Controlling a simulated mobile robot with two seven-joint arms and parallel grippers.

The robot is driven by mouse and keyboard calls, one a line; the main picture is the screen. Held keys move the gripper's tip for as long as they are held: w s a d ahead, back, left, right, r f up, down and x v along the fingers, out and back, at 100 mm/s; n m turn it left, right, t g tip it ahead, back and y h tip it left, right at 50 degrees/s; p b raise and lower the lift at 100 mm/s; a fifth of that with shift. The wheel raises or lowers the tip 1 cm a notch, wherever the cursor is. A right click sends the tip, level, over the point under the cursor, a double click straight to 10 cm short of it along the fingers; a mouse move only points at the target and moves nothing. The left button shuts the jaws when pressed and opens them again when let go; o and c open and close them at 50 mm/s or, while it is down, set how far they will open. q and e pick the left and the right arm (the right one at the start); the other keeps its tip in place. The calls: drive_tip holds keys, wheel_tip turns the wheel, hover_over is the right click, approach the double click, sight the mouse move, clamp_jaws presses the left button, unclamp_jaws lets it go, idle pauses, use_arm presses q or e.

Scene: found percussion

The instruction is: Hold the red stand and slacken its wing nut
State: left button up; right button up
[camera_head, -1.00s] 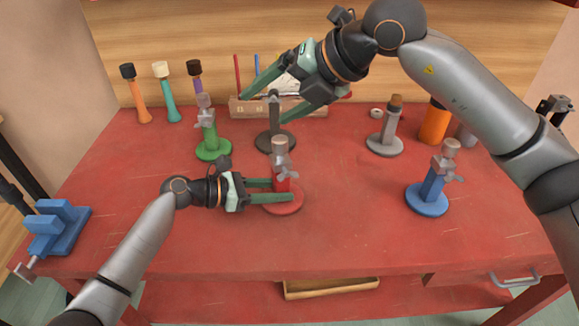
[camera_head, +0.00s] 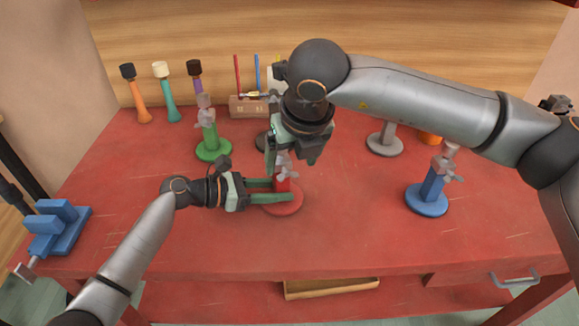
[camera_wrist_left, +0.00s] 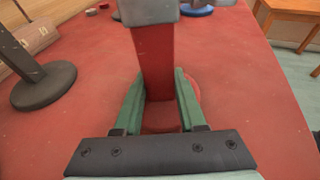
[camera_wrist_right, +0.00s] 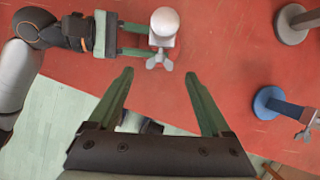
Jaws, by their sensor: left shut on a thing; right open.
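The red stand (camera_head: 283,205) is upright near the table's middle, its red post (camera_wrist_left: 155,60) between my left fingers in the left wrist view. My left gripper (camera_head: 285,189) is shut on that post, low above the round base. The grey wing nut (camera_wrist_right: 158,62) is on the stand's upper part, below its pale rounded top (camera_wrist_right: 165,24). My right gripper (camera_wrist_right: 159,75) is open above the stand, its fingertips pointing towards the wing nut, one on either side in the right wrist view. I cannot tell how far above it they are. In the head view the right wrist hides the stand's top.
A green stand (camera_head: 213,150) stands left behind, a blue stand (camera_head: 427,200) at right and a grey stand (camera_head: 384,145) behind right. A dark-based stand (camera_wrist_left: 44,86) is partly hidden behind my right gripper. A blue vise (camera_head: 58,228) sits at the left edge.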

sight(288, 175)
drive_tip(key=shift+x, duration=1.7)
clamp_jaws()
